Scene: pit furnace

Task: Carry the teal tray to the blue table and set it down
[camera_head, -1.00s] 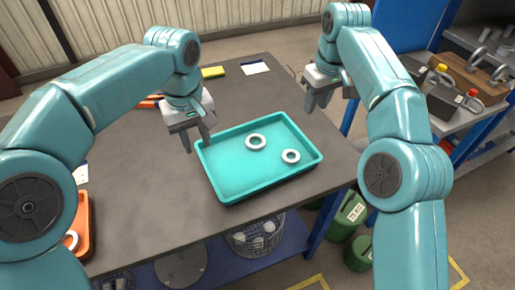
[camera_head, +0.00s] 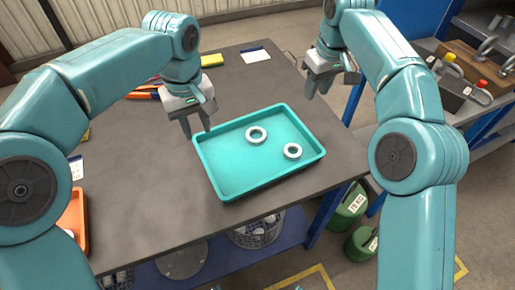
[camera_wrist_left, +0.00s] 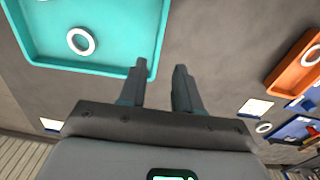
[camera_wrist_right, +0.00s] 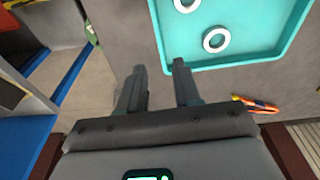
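The teal tray (camera_head: 232,178) lies flat on a dark grey tabletop (camera_head: 140,180), holding two white rings (camera_head: 257,134) (camera_head: 292,151). My left gripper (camera_head: 198,130) is open and empty at the tray's left corner. In the left wrist view its fingers (camera_wrist_left: 160,70) are apart, with the tray's rim (camera_wrist_left: 110,70) beside one fingertip. My right gripper (camera_head: 317,93) is open and empty beyond the tray's far right side; in the right wrist view its fingers (camera_wrist_right: 160,68) are apart, one near the tray's rim (camera_wrist_right: 190,69). I cannot tell which table is the blue one.
An orange tray (camera_head: 75,222) stands at the near left. Orange-handled tools (camera_head: 142,95), a yellow block (camera_head: 212,60) and a white paper (camera_head: 256,56) lie towards the back. A blue-framed bench (camera_head: 470,112) with a dark toolbox (camera_head: 445,92) stands right. Green canisters (camera_head: 347,207) are on the floor.

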